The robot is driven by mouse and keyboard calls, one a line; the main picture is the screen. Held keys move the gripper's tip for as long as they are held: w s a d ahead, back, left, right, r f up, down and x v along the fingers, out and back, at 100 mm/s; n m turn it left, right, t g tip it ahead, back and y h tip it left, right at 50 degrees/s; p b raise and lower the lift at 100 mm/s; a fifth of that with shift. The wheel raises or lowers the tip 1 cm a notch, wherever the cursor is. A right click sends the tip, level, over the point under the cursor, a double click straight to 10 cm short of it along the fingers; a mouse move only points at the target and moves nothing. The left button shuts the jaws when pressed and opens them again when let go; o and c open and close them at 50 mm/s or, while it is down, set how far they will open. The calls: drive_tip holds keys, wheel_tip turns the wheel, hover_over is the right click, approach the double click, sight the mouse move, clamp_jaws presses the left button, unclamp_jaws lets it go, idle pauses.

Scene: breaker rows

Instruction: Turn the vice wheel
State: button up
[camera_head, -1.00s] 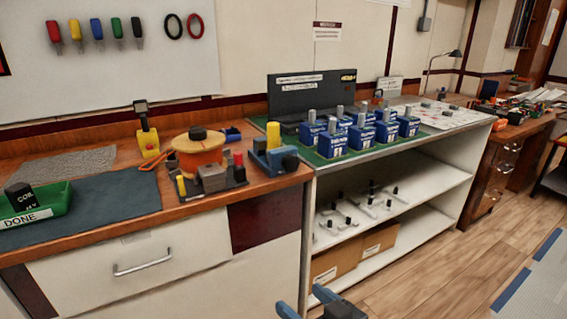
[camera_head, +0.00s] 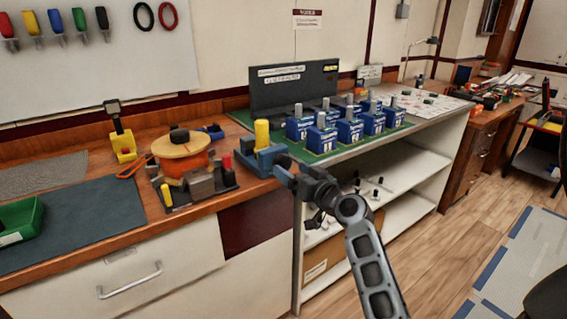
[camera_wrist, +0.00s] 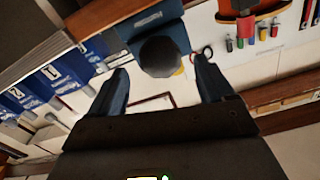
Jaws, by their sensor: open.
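The blue vice (camera_head: 262,160) stands at the right front corner of the wooden bench, with a yellow cylinder (camera_head: 262,134) upright on it. My gripper (camera_head: 286,176) is at the vice's front right side and hides the wheel in the head view. In the wrist view the wheel is a dark round knob (camera_wrist: 160,57) in front of the blue vice body (camera_wrist: 158,25). My gripper (camera_wrist: 160,68) is open, with one finger on each side of the wheel. I see gaps between wheel and fingers; how deep the wheel sits between them is unclear.
A spool with an orange winding (camera_head: 181,155) and a small block fixture (camera_head: 197,184) stand left of the vice. Blue boxes (camera_head: 349,131) stand in rows on the green mat to the right. The floor (camera_head: 430,250) in front is clear.

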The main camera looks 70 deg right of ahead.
sight(285, 165)
drive_tip(key=shift+p+x, duration=0.4)
drive_tip(key=shift+x, duration=1.8)
drive_tip(key=c, duration=1)
drive_tip(key=shift+c, duration=0.2)
